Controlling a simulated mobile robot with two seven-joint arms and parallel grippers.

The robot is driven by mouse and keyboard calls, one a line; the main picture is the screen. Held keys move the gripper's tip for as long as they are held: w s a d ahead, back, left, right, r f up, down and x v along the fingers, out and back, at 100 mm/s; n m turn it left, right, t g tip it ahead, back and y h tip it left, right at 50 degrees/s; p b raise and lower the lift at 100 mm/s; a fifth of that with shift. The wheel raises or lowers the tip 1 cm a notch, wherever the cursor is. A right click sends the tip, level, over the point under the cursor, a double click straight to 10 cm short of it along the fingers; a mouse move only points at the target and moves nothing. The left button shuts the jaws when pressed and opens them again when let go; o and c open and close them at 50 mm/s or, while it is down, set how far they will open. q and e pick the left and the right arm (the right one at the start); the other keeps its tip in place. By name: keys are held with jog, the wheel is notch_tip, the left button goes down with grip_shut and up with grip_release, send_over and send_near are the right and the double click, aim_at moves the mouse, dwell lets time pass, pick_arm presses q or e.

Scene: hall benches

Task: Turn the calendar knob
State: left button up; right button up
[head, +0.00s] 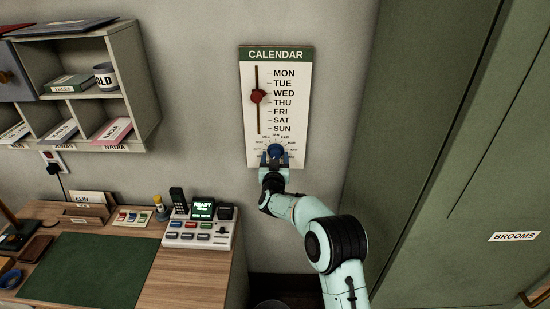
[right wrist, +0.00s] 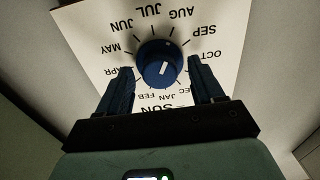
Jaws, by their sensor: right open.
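The calendar board (head: 299,154) hangs on the wall, white with a green header. Its round blue knob (head: 276,150) is low on the board, ringed by month names; in the right wrist view the knob (right wrist: 158,63) shows upside down, its white mark pointing roughly toward JAN. My right gripper (head: 275,160) is at the knob. In the right wrist view the gripper (right wrist: 160,82) is open, with one finger on each side of the knob and visible gaps between. A red slider (head: 257,96) sits on a vertical slot near WED. My left gripper is not in view.
A wall shelf (head: 142,75) with books and a mug is at the left. Below it, a desk (head: 190,290) holds a button console (head: 200,235) and small items. A green cupboard (head: 440,150) marked BROOMS stands at the right. The wall around the board is clear.

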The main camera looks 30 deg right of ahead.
jog(key=shift+s, duration=0.1)
jog(key=shift+c, duration=0.7)
jog(key=c, duration=0.9)
